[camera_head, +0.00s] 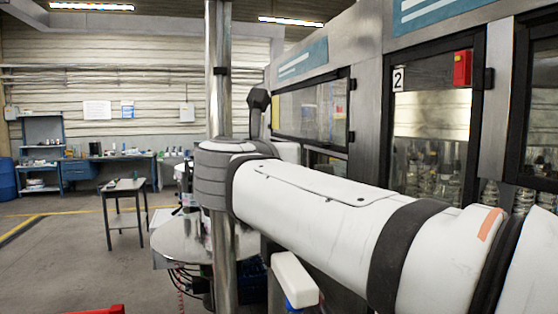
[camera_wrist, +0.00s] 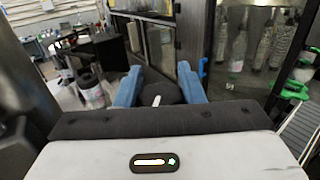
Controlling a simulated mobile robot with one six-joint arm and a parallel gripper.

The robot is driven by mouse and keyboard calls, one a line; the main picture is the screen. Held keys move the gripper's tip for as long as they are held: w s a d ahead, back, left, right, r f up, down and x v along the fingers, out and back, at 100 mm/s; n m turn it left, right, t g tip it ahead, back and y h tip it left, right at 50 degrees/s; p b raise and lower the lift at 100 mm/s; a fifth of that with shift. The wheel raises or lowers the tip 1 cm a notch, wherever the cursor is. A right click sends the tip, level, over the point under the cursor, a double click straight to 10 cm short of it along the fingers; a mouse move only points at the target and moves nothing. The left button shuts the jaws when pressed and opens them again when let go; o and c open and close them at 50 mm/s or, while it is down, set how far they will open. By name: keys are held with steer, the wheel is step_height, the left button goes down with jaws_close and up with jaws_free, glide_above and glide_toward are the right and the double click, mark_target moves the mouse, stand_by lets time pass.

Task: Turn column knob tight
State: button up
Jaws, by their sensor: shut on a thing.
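In the wrist view my gripper (camera_wrist: 160,80) has its two blue fingers on either side of a dark, rounded knob (camera_wrist: 168,91). The fingers are shut on the knob, one at its left side and one at its right. A short white mark shows on the knob's face. The knob's far side and its mount are hidden. In the head view my white arm fills the right foreground, and I cannot make out the knob there.
The labelling machine with its glazed doors (camera_head: 432,130) runs along the right. Glass bottles (camera_wrist: 238,50) and green parts (camera_wrist: 295,88) are to the right in the wrist view. A small table (camera_head: 124,186) and a blue workbench (camera_head: 80,170) stand at the left, with open floor between.

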steer(key=shift+f+m+g+h+b, duration=0.4)
steer(key=shift+m+h, duration=0.2)
steer(key=shift+h, duration=0.3)
steer(key=shift+d+r, duration=0.1)
steer(key=o, duration=0.8)
steer(key=shift+o, duration=0.9)
steer(key=shift+r, duration=0.15)
steer(key=shift+s, duration=0.1)
steer(key=b+v, duration=0.2)
steer(key=v, duration=0.5)
steer(key=shift+s+a+b, duration=0.2)
steer(key=shift+s+b, duration=0.05)
steer(key=shift+b, duration=0.15)
